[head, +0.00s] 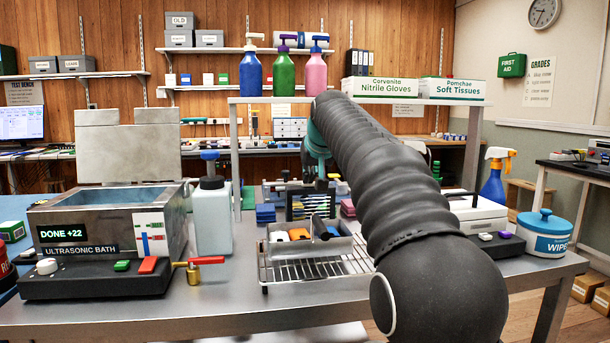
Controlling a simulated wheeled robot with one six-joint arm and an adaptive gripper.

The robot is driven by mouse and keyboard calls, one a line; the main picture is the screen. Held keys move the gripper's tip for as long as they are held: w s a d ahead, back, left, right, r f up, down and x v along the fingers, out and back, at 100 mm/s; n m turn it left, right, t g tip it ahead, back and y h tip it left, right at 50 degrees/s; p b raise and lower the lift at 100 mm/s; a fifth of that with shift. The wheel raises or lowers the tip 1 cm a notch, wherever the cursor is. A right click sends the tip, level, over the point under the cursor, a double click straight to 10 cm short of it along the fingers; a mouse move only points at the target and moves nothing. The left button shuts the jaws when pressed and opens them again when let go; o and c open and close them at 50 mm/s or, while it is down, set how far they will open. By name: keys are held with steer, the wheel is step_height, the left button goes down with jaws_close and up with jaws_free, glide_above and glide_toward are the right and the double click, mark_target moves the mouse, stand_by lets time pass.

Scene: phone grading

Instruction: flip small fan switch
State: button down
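My arm reaches from the lower right toward the back of the steel bench, ending in a teal wrist near the shelf post. My gripper (319,172) is small and dark below that wrist, over the back of the bench; its fingers blend with the items behind, so I cannot tell open from shut. I cannot make out a small fan or its switch for certain. A dark control box (498,247) with a white and a purple button sits at the right, partly behind my arm. My arm hides part of the bench behind it.
The ultrasonic bath (75,217), its dark control panel (95,284) and a brass tap (193,274) stand at the left. A white jug (212,222), a wire rack (300,270) and a grey divided tray (335,249) are mid-bench. A wipes tub (543,238) stands right. The front left-middle edge is clear.

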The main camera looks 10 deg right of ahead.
steer(key=shift+d+f, duration=0.15)
steer(key=shift+d, duration=0.5)
step_height(320, 180, up, 3)
steer(key=p, duration=0.2)
steer(key=shift+d+f+p, duration=0.1)
steer(key=shift+f+p, duration=0.05)
steer(key=shift+p, duration=0.15)
steer(key=shift+r, duration=0.25)
steer(key=v, duration=1)
steer(key=shift+d+r, duration=0.35)
steer(key=shift+r, duration=0.15)
